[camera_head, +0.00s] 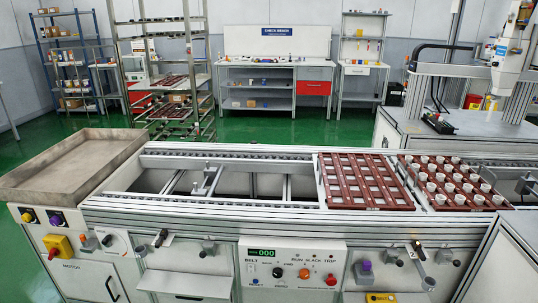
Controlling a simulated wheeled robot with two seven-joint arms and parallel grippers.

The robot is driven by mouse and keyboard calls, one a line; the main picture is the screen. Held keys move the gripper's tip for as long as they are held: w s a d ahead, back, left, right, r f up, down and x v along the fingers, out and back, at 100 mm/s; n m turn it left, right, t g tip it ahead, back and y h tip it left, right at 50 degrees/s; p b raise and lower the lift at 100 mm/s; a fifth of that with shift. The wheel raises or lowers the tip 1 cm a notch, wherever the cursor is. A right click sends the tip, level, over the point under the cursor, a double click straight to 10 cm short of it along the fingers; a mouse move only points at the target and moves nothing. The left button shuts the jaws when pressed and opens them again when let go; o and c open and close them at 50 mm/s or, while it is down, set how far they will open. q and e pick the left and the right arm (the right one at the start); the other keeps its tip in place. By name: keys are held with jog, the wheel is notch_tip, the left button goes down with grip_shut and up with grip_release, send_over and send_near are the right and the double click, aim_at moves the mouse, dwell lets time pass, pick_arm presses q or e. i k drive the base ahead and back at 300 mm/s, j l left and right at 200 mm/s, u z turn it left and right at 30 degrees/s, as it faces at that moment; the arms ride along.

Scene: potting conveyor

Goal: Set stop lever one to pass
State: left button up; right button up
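A small lever with a black handle (161,238) is on the conveyor's front panel, left of the control box. Its handle leans up and to the right. A similar dark-handled lever (418,249) is on the front panel right of the control box. The labels by both are too small to read, so I cannot tell which is stop lever one or which position means pass. Neither of my grippers is in view.
The control box (291,268) has a green display reading 000, an orange knob and a red button. Brown trays (362,205) lie on the belt, the right one (415,171) holding several white pots. An empty metal tray (60,170) is at left. Grey brackets (208,248) protrude from the front.

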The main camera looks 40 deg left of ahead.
aim_at(203, 254)
jog(key=u, duration=1.65)
